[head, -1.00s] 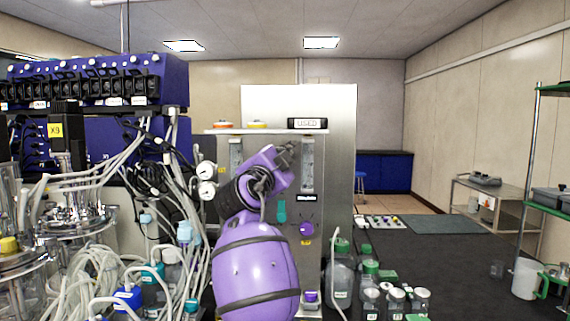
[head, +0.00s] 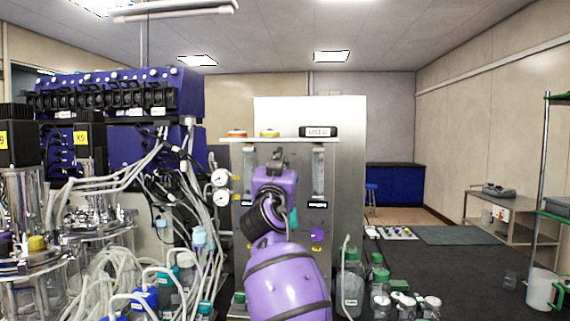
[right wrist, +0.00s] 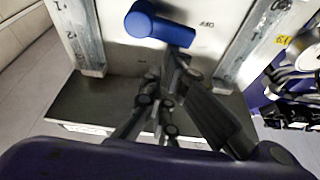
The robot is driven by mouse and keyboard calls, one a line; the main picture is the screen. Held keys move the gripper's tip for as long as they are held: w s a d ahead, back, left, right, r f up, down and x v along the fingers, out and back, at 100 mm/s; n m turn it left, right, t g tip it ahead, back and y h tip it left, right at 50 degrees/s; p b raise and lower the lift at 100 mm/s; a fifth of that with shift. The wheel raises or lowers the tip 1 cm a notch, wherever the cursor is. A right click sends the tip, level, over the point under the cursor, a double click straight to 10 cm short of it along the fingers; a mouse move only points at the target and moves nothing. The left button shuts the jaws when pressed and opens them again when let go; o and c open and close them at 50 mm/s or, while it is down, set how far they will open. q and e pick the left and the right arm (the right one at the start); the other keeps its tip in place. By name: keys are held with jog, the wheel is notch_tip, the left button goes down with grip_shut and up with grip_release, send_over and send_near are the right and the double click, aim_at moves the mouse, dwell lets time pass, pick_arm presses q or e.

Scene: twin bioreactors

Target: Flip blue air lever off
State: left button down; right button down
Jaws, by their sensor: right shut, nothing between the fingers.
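The blue air lever (right wrist: 165,28) is in the right wrist view, on a pale panel. Its round end is at the left and its arm reaches right and slightly down in the picture. An upside-down "OFF" label (right wrist: 207,25) is just right of the arm's end. My right gripper (right wrist: 174,62) is shut and empty, its tips close to the lever's arm; I cannot tell whether they touch. In the head view my right gripper (head: 277,158) is in front of the steel cabinet (head: 344,190) between two flow tubes, and my arm hides the lever. My left gripper is not in view.
Flow tubes (head: 318,175) flank the gripper. A teal part (head: 293,217) and a purple knob (head: 317,236) are on the cabinet front, right of my arm. Gauges (head: 221,177) and tangled tubing (head: 110,265) crowd the left. Bottles (head: 350,285) stand at lower right.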

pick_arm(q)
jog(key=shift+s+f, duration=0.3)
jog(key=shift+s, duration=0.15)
pick_arm(e)
jog(key=shift+a+f, duration=0.2)
jog(key=shift+a, duration=0.1)
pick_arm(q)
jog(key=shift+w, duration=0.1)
